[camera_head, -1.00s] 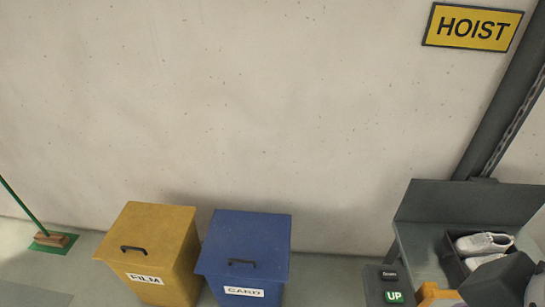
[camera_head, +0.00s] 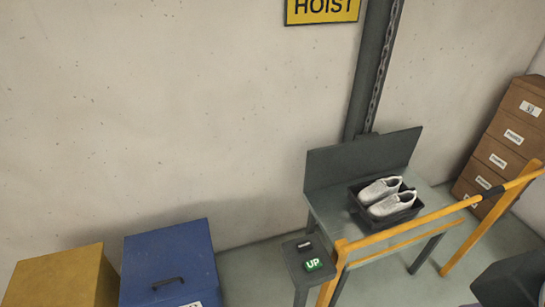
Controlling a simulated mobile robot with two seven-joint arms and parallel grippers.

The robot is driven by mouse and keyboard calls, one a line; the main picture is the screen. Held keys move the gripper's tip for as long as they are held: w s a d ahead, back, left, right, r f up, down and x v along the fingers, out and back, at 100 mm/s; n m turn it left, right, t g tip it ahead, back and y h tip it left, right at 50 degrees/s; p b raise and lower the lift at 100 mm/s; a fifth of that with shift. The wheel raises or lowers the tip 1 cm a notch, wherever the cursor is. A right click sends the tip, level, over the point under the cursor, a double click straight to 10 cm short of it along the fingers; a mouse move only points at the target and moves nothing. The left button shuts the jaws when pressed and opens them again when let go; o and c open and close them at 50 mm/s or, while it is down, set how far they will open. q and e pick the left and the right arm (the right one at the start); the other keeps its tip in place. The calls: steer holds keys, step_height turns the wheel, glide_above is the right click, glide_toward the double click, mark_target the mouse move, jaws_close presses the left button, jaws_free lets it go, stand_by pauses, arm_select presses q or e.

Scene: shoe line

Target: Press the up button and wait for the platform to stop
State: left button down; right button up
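The green UP button (camera_head: 313,264) sits on a small dark grey control box (camera_head: 293,262) at the front left corner of the hoist. A smaller dark button (camera_head: 304,245) lies behind it; its label is too small to read. The grey hoist platform (camera_head: 330,208) stands beside the box, with a backboard behind it. A black tray (camera_head: 357,211) with a pair of white shoes (camera_head: 390,196) rests on it. A dark block at the bottom right looks like part of my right arm, apart from the button; no fingertips show. My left gripper is out of view.
A yellow rail (camera_head: 430,217) runs along the front of the platform. A blue bin (camera_head: 165,255) and a yellow bin (camera_head: 60,275) stand at the lower left. Stacked brown boxes (camera_head: 508,140) stand at the right.

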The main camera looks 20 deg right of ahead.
jaws_close()
stand_by(1.4)
